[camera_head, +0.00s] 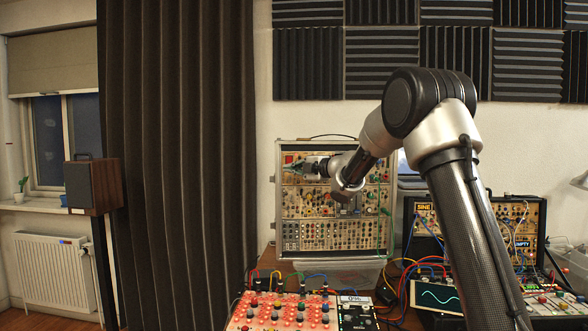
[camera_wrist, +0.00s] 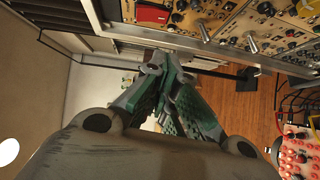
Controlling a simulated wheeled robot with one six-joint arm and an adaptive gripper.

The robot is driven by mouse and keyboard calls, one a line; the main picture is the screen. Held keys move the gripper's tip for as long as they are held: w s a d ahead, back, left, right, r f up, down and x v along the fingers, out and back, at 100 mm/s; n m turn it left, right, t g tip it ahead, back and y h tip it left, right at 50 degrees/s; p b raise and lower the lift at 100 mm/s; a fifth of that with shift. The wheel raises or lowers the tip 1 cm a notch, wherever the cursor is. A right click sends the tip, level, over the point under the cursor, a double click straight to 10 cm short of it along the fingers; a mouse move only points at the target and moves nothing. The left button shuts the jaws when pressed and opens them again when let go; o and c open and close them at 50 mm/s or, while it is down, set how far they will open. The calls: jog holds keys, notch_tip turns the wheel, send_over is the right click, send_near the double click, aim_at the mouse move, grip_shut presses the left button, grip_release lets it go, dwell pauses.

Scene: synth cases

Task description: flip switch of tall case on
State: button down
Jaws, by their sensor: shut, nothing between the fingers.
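The tall case (camera_head: 279,205) stands upright against the back wall, its face full of knobs, sockets and cables. A red switch (camera_head: 289,159) sits at the upper left of its face. In the wrist view the red switch (camera_wrist: 152,13) shows at the top edge, on the panel beyond the silver rim of the case (camera_wrist: 196,42). My gripper (camera_head: 289,168) is just below the red switch in the head view. In the wrist view my green-padded gripper (camera_wrist: 153,62) is shut and empty, its tips close to the rim and apart from the switch. Whether the tips touch the case is unclear.
A red panel with knobs (camera_head: 280,314) lies on the table in front. A dark curtain (camera_head: 180,150) and a wooden speaker (camera_head: 92,185) are at the left.

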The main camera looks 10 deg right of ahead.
jog(key=v, duration=0.9)
jog(key=shift+f, duration=0.8)
jog(key=shift+d, duration=0.1)
